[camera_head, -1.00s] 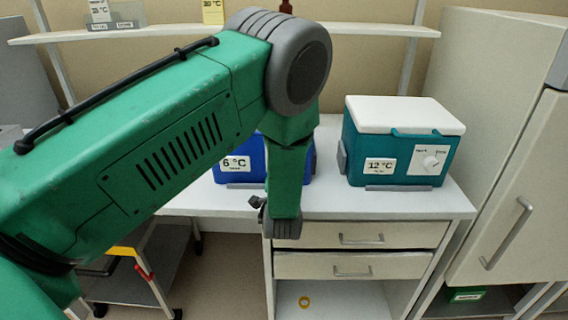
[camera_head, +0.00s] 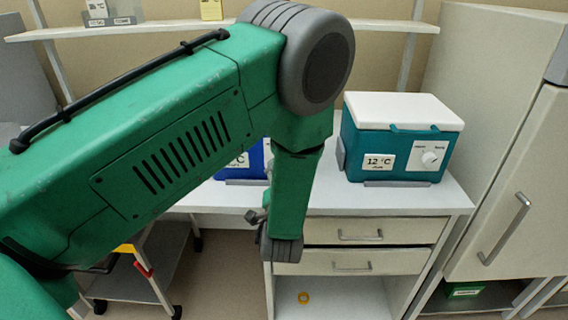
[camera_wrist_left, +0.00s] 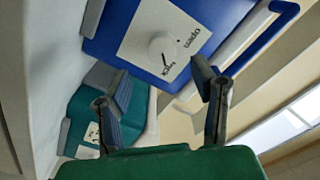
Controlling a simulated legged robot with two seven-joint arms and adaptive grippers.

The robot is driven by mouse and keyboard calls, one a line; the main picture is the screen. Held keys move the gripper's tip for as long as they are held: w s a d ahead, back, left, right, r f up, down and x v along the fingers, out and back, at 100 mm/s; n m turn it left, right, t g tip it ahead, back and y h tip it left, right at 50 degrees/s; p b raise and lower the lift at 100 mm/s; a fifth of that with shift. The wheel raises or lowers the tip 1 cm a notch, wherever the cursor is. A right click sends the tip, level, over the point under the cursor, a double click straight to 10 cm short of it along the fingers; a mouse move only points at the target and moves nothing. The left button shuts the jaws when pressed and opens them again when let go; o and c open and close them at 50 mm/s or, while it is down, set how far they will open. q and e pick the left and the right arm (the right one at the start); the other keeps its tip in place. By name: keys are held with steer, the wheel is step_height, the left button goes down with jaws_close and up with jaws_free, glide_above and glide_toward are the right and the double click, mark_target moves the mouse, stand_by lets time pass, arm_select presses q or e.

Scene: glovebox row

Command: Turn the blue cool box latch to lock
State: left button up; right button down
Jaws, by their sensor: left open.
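The blue cool box (camera_head: 256,156) stands on the bench, mostly hidden behind my left arm in the head view. In the left wrist view the blue box (camera_wrist_left: 116,24) fills the top, with its round white latch knob (camera_wrist_left: 162,48) on a white plate. The plate reads "open" and "lock"; I cannot tell the knob's exact setting. My left gripper (camera_wrist_left: 160,76) is open and empty, its fingers apart and pointing toward the plate, with the knob ahead between them and not touched. In the head view my arm hides most of this gripper. My right gripper is not in view.
A teal cool box (camera_head: 398,142) marked 12 °C, with a white lid and its own knob, stands to the right on the bench (camera_head: 400,198). Drawers (camera_head: 375,231) are below. A tall cabinet (camera_head: 510,150) is at right, a trolley (camera_head: 140,285) at lower left.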

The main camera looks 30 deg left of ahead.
arm_select(q)
steer(key=v, duration=0.6)
steer(key=shift+w+d, duration=0.1)
steer(key=s+f+g+h+b, duration=0.1)
steer(key=s+f+g+h, duration=0.25)
steer(key=f, duration=0.55)
steer(key=s+f+g+h+b, duration=0.2)
steer(key=s+f, duration=0.3)
steer(key=f, duration=0.3)
steer(key=s+d+f+n+g+h+b, duration=0.1)
steer(key=s+f+g, duration=0.3)
steer(key=s, duration=0.6)
steer(key=s+d+f+n+g+h+b, duration=0.1)
steer(key=s+f+g+h, duration=0.2)
steer(key=s, duration=0.8)
step_height(320, 180, down, 3)
steer(key=shift+r+g, duration=0.1)
steer(key=shift+g, duration=0.95)
